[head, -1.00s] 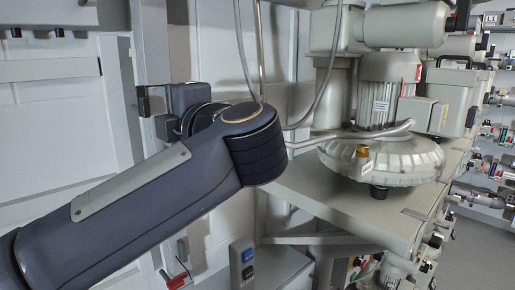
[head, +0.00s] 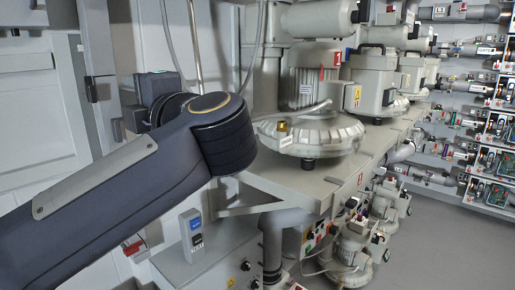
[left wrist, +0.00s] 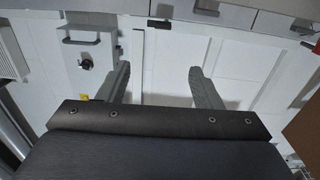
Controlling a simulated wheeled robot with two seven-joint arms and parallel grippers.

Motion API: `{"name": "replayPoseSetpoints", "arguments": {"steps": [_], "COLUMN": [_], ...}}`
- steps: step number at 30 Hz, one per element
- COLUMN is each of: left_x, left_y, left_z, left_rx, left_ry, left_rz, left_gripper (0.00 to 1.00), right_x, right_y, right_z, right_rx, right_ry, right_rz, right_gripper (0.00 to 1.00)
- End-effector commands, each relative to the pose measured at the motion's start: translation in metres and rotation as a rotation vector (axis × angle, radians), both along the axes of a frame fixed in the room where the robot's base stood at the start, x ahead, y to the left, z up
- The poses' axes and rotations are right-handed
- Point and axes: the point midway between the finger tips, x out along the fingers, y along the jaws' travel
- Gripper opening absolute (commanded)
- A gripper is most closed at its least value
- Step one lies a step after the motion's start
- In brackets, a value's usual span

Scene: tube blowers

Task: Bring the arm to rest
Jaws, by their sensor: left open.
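My left arm (head: 130,165) comes in from the left in the head view, bent at a dark joint (head: 222,135). My left gripper shows at the arm's far side in the head view, partly hidden behind the arm. In the left wrist view my left gripper (left wrist: 160,85) has its two grey fingers wide apart, with nothing between them. Behind the fingers is a pale panelled surface. My right gripper is in neither view.
A grey blower (head: 308,125) stands on a metal bench (head: 300,180) right of my arm. More blowers and wall racks (head: 490,140) line the right. Below the bench is a control box (head: 195,233). Grey floor (head: 440,235) at right is clear.

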Motion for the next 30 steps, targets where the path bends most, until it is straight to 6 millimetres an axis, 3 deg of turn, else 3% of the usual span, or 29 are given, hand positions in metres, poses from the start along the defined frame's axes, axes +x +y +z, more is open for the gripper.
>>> {"name": "replayPoseSetpoints", "arguments": {"steps": [11,17,21,23,26,29,30], "left_x": [0.009,0.013,0.012,0.011,0.005,-0.007,-0.015], "left_y": [0.013,0.016,0.012,0.007,-0.003,-0.01,-0.012], "left_z": [0.027,0.041,0.04,0.031,-0.005,-0.067,-0.098], "left_rx": [0.163,0.334,0.507,0.6,0.77,0.906,0.945], "left_ry": [-0.119,-0.183,-0.193,-0.174,-0.086,0.075,0.156], "left_rz": [-0.116,-0.24,-0.374,-0.454,-0.629,-0.826,-0.905], "left_gripper": [0.59,0.59,0.59,0.59,0.59,0.59,0.59], "right_x": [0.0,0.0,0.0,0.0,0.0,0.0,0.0], "right_y": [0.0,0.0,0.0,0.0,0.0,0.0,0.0], "right_z": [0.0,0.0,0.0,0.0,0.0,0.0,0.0], "right_rx": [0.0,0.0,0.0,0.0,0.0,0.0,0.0], "right_ry": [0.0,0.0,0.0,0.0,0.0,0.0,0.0], "right_rz": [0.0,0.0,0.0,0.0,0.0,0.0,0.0], "right_gripper": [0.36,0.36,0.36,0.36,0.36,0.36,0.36]}}
